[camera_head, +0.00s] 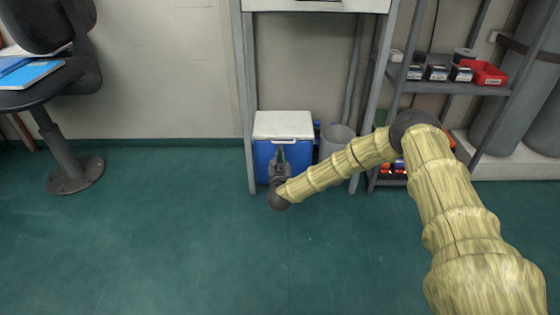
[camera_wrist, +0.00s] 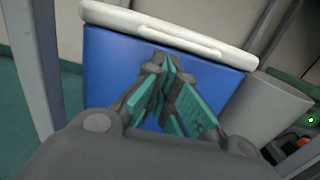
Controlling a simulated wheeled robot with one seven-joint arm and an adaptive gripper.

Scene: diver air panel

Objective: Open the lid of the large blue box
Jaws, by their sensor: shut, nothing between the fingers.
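The large blue box (camera_head: 263,158) stands on the floor under a bench, with a blue body and a white lid (camera_head: 283,124). The lid is down on the body, with a handle-like raised strip at its front edge. In the wrist view the blue front (camera_wrist: 110,75) and the white lid edge (camera_wrist: 150,27) lie just beyond my fingers. My gripper (camera_head: 279,150) is in front of the box, its fingertips just below the lid's front edge. In the wrist view the gripper (camera_wrist: 172,75) has its teal-padded fingers together and empty. I cannot tell whether the fingertips touch the box.
A grey bin (camera_head: 337,138) stands right of the box. A bench leg (camera_head: 246,110) rises close on the box's left. A grey shelf (camera_head: 445,88) with a red tray (camera_head: 487,72) is at right. The green floor (camera_head: 190,240) in front is clear.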

